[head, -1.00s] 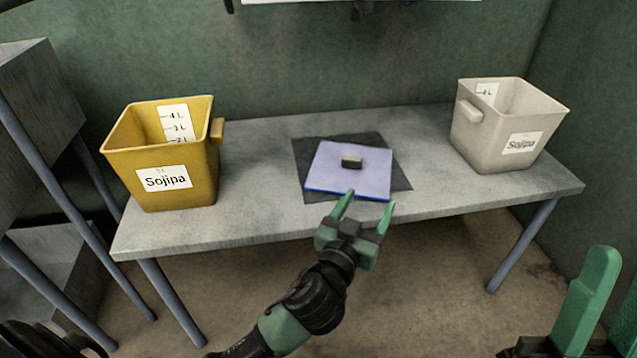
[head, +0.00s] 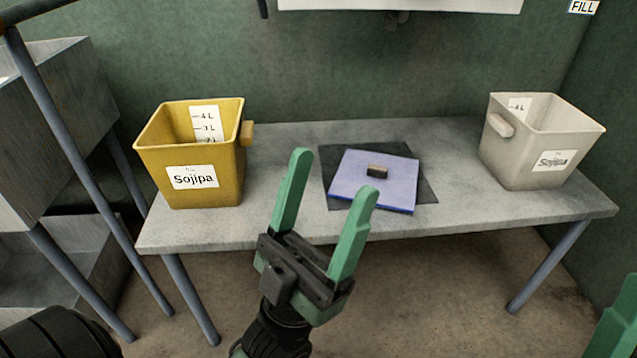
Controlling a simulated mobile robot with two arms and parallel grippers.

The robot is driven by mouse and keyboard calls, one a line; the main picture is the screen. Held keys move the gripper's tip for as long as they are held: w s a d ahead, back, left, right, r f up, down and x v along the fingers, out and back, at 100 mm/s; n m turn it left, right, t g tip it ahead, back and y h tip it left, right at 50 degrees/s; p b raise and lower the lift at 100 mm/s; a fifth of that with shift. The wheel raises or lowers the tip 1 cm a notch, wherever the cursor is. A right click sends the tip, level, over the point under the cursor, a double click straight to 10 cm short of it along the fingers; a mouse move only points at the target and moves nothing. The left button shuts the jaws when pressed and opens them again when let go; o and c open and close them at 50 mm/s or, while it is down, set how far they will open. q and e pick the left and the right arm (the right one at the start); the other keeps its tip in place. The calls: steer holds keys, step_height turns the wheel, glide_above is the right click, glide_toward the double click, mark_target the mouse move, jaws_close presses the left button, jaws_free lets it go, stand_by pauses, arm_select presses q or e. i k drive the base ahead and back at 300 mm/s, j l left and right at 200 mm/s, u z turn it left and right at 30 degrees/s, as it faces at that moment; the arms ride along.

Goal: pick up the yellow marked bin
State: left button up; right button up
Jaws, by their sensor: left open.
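The yellow bin (head: 200,190) stands upright at the left end of the grey table. It has a white "Sojipa" label on its front, a litre scale inside, and a small handle on its right side. My left gripper (head: 331,172) is open and empty, with its green fingers pointing up and away. It is in front of the table, to the right of the yellow bin and apart from it. Of my right gripper, only a green piece (head: 617,325) shows at the lower right edge, so its opening is hidden.
A pale grey bin (head: 510,160) stands at the table's right end. A blue-violet slab (head: 375,190) with a small dark block (head: 377,171) lies on a dark mat (head: 427,190) mid-table. A metal rack (head: 70,100) stands left of the table (head: 270,230).

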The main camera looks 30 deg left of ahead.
mark_target(194, 153)
steer(key=u, duration=1.65)
